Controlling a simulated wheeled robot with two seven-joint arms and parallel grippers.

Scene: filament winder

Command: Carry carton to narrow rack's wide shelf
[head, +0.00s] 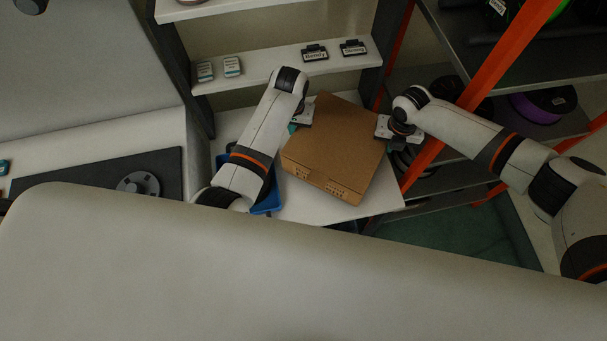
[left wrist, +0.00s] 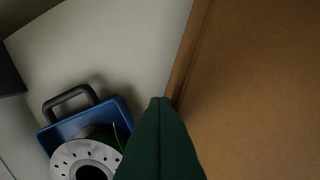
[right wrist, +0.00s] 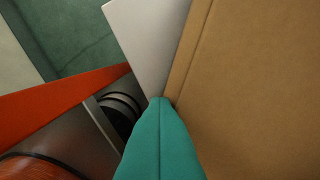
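The brown cardboard carton (head: 335,150) is between my two grippers in the head view, tilted in the picture and over the white wide shelf (head: 310,206) of the narrow rack. Whether it rests on the shelf or hangs just above it I cannot tell. My left gripper (head: 299,121) is at its left side and my right gripper (head: 386,133) at its right side. In the left wrist view the dark green fingers (left wrist: 160,104) are together against the carton's edge (left wrist: 250,90). In the right wrist view the teal fingers (right wrist: 160,104) are likewise together against the carton (right wrist: 255,90).
A blue handled caddy (left wrist: 62,124) with a grey spool (left wrist: 78,158) is left of the carton. A narrower shelf (head: 270,66) with small labelled boxes lies behind. An orange-posted rack (head: 510,45) with spools stands close on the right. A large pale surface (head: 250,265) fills the foreground.

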